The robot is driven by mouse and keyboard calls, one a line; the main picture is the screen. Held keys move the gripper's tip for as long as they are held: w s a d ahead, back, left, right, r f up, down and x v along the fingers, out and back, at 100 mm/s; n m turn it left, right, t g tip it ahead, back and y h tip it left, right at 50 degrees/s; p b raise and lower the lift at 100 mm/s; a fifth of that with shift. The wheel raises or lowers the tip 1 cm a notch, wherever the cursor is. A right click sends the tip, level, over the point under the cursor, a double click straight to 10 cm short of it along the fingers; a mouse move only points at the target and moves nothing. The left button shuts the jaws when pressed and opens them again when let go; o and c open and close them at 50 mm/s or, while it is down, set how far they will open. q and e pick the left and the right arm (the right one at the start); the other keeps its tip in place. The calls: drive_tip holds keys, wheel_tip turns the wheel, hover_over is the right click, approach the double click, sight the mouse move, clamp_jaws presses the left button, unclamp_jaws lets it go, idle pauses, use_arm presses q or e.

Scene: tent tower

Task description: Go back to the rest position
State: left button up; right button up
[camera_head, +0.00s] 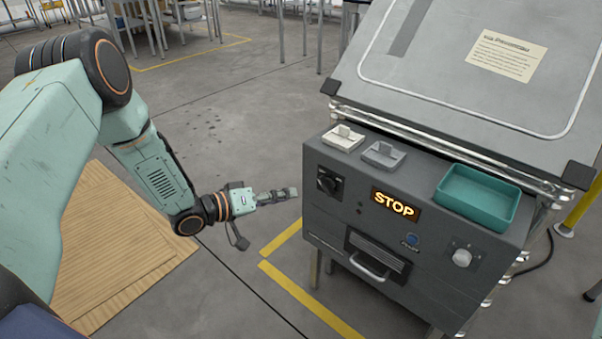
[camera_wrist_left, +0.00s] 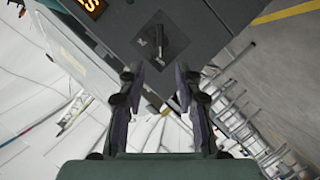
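My left gripper (camera_head: 288,193) is at the end of my mint-green left arm, just left of the grey control box (camera_head: 335,225). In the left wrist view my left gripper (camera_wrist_left: 157,77) has its two dark fingers spread apart with nothing between them. A black rotary switch (camera_head: 329,181) is on the box's front face, to the right of the fingertips. In the left wrist view the switch (camera_wrist_left: 160,45) shows beyond the open fingers, apart from them. My right gripper is in neither view.
The box's front carries a lit STOP sign (camera_head: 395,203), a metal handle (camera_head: 369,267) and a pale knob (camera_head: 462,258). A teal tray (camera_head: 480,198) and two small switches (camera_head: 343,137) (camera_head: 383,154) are on its top. A wooden pallet (camera_head: 115,245) lies on the floor at left.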

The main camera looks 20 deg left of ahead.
use_arm(q)
drive_tip(key=s+d+f+g+y+p, duration=0.15)
drive_tip(key=s+f+g+y, duration=0.4)
drive_tip(key=s+f, duration=0.7)
drive_tip(key=s+d+r+m+g+y+p, duration=0.1)
drive_tip(key=s+g, duration=0.2)
drive_tip(key=s, duration=1)
drive_tip(key=s+r+m+g+y+p, duration=0.1)
drive_tip(key=s+g+y, duration=0.1)
drive_tip(key=s, duration=1)
drive_tip(key=shift+s+d+r+g+p, duration=0.35)
drive_tip(key=shift+s+d+g+p, duration=0.05)
drive_tip(key=shift+g, duration=0.45)
